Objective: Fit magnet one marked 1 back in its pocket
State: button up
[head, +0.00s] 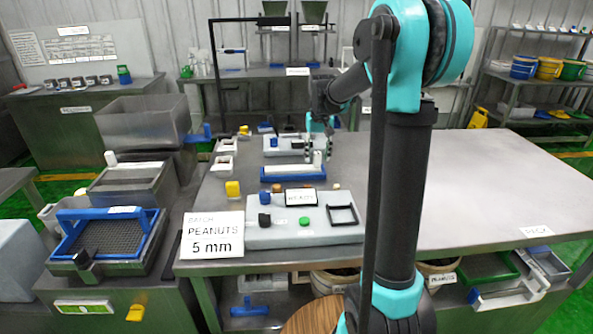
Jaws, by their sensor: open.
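My gripper (320,152) hangs over the far part of the steel table, pointing down, with its two dark striped fingers apart. It is above the right end of a blue tray (280,177) that carries a long pale bar. A small pale upright piece (317,158) shows at that end, near the fingertips; I cannot tell whether they touch it. The number 1 is not readable on any piece, so I cannot tell which is magnet one. Its pocket cannot be made out either.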

jog(key=shift+c, duration=0.3)
grip_shut()
jog(key=shift+r, duration=0.15)
dwell(0.3)
